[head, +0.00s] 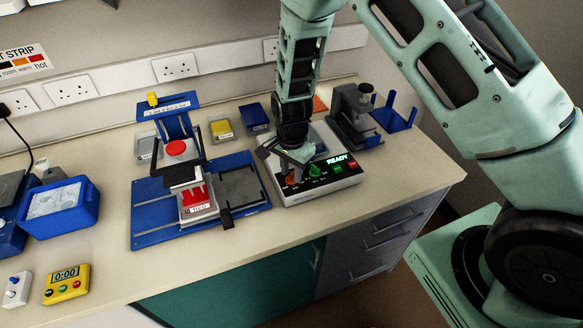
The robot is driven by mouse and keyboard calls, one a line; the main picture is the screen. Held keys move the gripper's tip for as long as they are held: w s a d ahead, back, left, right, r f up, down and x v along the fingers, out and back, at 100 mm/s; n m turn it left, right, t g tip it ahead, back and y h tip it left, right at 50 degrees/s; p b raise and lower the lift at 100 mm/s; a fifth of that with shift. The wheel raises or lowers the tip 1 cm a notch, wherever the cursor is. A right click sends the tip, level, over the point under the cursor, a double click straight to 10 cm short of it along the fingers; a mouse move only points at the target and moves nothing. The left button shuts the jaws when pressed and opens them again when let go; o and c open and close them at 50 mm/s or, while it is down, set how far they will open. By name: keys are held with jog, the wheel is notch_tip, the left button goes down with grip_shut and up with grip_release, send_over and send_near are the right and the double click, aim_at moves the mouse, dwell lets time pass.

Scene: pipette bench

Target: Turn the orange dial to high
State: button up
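The white device (330,182) with a lit READY display (337,159) stands on the bench, right of centre. An orange dial (291,180) shows at the left of its front panel, partly hidden by my gripper. A green dial (315,170) sits to its right, with small red and green buttons further right. My gripper (288,170) points down over the left part of the panel, right at the orange dial. Its fingertips are small and partly hidden, so I cannot tell whether they touch or grip the dial. The dial's pointer and setting marks are too small to read.
A blue stand (145,215) with a red-topped press is left of the device. A blue ice box (60,210) and a yellow timer (67,284) are at the far left. A dark microscope-like instrument (353,118) stands behind right. The bench front is clear.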

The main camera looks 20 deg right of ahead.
jog(key=shift+f, duration=0.1)
grip_shut()
jog(key=shift+n, duration=0.3)
jog(key=n+b, duration=0.2)
jog(key=n, duration=0.2)
jog(key=shift+f+b, duration=0.1)
jog(key=shift+b, duration=0.3)
jog(key=n+b, duration=0.2)
jog(key=n, duration=0.4)
jog(key=shift+n+b, duration=0.3)
jog(key=n+b, duration=0.1)
jog(key=n, duration=1.1)
jog(key=shift+n, duration=0.3)
